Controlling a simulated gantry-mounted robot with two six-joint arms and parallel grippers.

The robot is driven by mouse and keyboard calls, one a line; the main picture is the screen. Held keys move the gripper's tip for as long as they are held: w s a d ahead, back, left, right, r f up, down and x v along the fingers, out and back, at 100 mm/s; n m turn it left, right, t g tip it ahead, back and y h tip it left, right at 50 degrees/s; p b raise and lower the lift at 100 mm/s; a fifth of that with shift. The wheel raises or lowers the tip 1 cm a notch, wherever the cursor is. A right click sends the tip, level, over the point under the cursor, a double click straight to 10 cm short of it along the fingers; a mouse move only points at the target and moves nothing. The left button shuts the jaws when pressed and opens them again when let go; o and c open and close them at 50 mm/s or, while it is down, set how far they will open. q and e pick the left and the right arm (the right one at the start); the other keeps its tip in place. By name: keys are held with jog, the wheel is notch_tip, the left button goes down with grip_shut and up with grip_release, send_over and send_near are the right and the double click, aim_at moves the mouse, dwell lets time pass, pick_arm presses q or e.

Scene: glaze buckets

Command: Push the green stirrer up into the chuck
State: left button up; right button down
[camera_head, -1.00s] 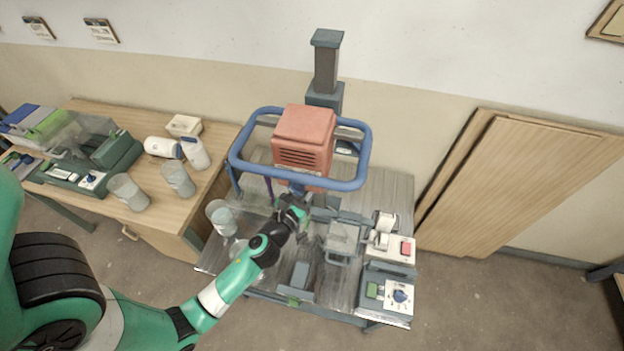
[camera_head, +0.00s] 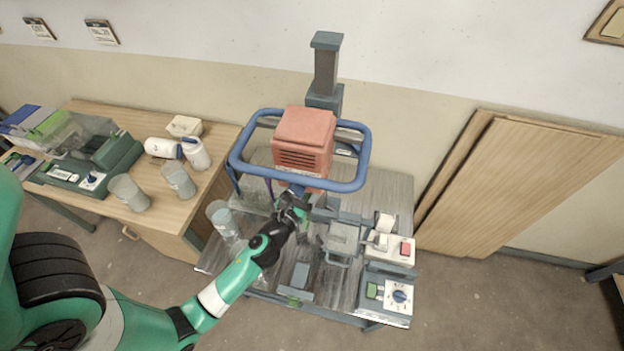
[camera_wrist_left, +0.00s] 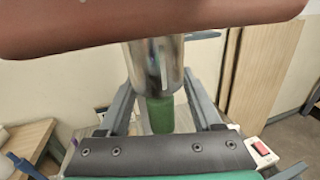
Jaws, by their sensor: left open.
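The green stirrer (camera_wrist_left: 160,114) shows in the left wrist view as a green cylinder directly below the shiny metal chuck (camera_wrist_left: 155,65). Its top meets the chuck's lower edge; I cannot tell how far inside it is. The chuck hangs below the red motor housing (camera_head: 303,140), whose underside crosses the top of the wrist view. My left gripper (camera_head: 296,203) is just below the motor in the head view. In the wrist view its fingers (camera_wrist_left: 160,90) stand apart, one on each side of the stirrer. The stirrer's lower end is hidden behind the gripper body.
A blue ring guard (camera_head: 240,172) surrounds the motor. A clear bucket (camera_head: 221,216) stands left of the gripper on the metal table. A control box (camera_head: 388,296) with a dial and a red-switch box (camera_head: 393,247) are at the right. More buckets (camera_head: 128,192) stand on the wooden table.

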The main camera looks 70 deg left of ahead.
pick_arm(q)
jog(key=b+v, duration=0.2)
jog(key=v, duration=0.9)
jog(key=shift+s+d+b, duration=0.2)
jog(key=shift+s+b, duration=0.05)
jog(key=shift+b, duration=0.15)
